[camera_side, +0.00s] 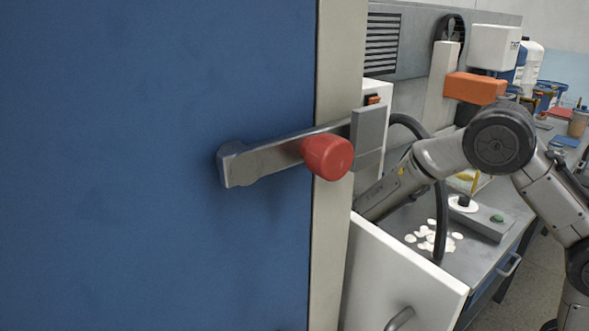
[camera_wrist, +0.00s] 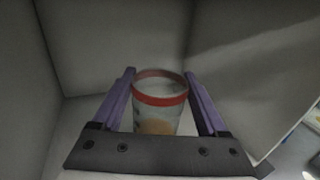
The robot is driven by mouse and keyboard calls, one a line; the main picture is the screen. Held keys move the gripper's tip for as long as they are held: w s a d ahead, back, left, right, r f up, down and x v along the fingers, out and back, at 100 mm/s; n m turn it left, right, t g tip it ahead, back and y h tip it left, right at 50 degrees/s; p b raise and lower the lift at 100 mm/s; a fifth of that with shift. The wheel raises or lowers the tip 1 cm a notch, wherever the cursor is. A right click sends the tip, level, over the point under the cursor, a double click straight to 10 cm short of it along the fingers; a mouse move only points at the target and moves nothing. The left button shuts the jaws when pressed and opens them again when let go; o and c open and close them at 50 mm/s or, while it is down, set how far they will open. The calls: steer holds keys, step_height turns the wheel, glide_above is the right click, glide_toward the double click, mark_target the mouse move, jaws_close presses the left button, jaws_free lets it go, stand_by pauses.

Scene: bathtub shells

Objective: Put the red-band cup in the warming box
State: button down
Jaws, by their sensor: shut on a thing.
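In the wrist view the red-band cup (camera_wrist: 158,108), pale with a red band near its rim, stands upright between the two purple fingers of my gripper (camera_wrist: 160,92). The gripper is shut on it. Pale inner walls of the warming box (camera_wrist: 120,40) surround the cup and fingers in that view. The cup's base is partly hidden by the dark gripper body. In the side view my arm reaches to the left behind the open white door (camera_side: 400,275); the gripper and the cup are hidden there.
A large blue panel (camera_side: 150,160) with a metal latch (camera_side: 270,158) and red knob (camera_side: 328,157) fills the left of the side view. A black hose (camera_side: 441,200) hangs close to my arm. Several white discs (camera_side: 432,237) lie on the grey bench beside a small grey device (camera_side: 485,218).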

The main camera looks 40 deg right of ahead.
steer(key=w, duration=0.1)
steer(key=w+f, duration=0.1)
steer(key=w, duration=0.3)
steer(key=shift+w+f, duration=0.15)
steer(key=shift+f, duration=0.1)
steer(key=shift+f, duration=0.15)
jaws_free()
